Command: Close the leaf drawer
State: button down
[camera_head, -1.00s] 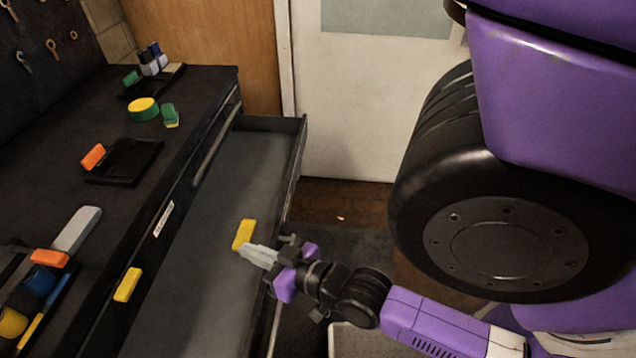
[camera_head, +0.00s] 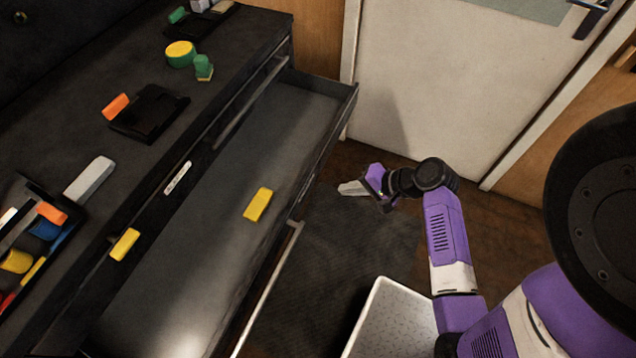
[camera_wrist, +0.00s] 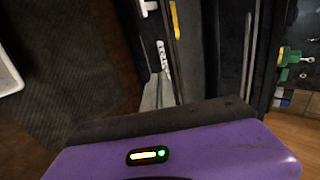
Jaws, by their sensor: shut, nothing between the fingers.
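A wide drawer (camera_head: 215,230) stands pulled out from the dark bench in the head view. A long pale handle (camera_head: 268,285) runs along its front. A yellow block (camera_head: 257,204) lies inside it. In the wrist view, a white label (camera_wrist: 163,57) shows on a dark front, too blurred to read surely. My gripper (camera_head: 345,188) is outside the drawer, to the right of its front, apart from it and empty. Its pale fingers are together and point left toward the front. They also show in the wrist view (camera_wrist: 159,94).
The bench top (camera_head: 85,150) holds a black tray (camera_head: 150,112), a yellow-green round piece (camera_head: 181,54) and tools. The floor mat (camera_head: 345,235) before the drawer is clear.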

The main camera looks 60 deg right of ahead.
aim_at(303, 188)
jog(key=x, duration=0.3)
jog(key=w+r+x, duration=0.1)
jog(key=x, duration=0.3)
jog(key=p+x, duration=0.1)
jog(key=x, duration=0.3)
jog(key=shift+w+a+r, duration=0.1)
jog(key=shift+w+r, duration=0.1)
jog(key=shift+r, duration=0.1)
jog(key=shift+w, duration=0.55)
jog(key=w+a+b, duration=0.2)
jog(key=w+b, duration=0.3)
jog(key=w, duration=2)
jog(key=shift+w+b, duration=0.35)
jog(key=shift+a+f, duration=0.1)
